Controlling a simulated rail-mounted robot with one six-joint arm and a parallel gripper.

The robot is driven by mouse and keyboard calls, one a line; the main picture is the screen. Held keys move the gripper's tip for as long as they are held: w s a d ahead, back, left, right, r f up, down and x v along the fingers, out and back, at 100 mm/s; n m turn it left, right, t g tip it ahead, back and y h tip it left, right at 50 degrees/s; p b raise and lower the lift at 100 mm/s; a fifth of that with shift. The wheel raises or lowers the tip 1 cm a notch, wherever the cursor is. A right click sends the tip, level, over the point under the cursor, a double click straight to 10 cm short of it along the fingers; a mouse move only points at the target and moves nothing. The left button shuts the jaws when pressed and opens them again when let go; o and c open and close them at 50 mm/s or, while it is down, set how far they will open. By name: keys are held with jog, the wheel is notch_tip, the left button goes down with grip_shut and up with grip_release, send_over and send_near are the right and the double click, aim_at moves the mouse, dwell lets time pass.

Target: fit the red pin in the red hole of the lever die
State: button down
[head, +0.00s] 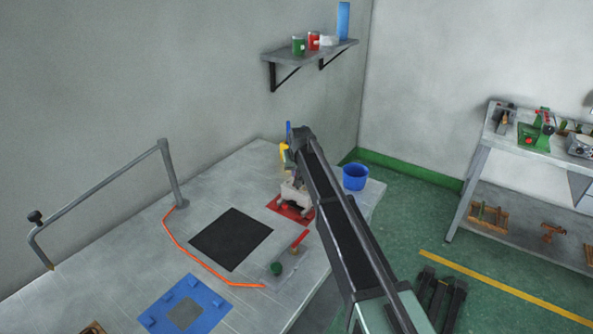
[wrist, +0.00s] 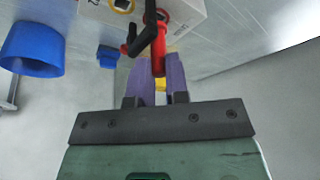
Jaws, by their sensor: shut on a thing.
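The lever die (head: 296,193) is a pale block on the red mat (head: 279,206), partly hidden behind my arm in the head view. In the wrist view the die (wrist: 190,10) is at the top, with a black lever (wrist: 142,37) and a yellow-ringed opening (wrist: 122,5). The red pin (wrist: 158,66) is between the purple fingertips of my gripper (wrist: 160,62), which is shut on it. The pin's far end is close to the die behind the lever.
A blue bucket (head: 355,177) stands right of the die. A black mat (head: 231,239), a plate with a green knob (head: 276,268) and a blue fixture (head: 184,306) are toward the front. A rail (head: 100,198) and an orange cable (head: 184,256) are at left.

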jog(key=c, duration=1)
grip_release()
jog(key=shift+c, duration=0.2)
jog(key=p+v, duration=1)
jog(key=shift+r, duration=0.35)
jog(key=shift+s, duration=0.15)
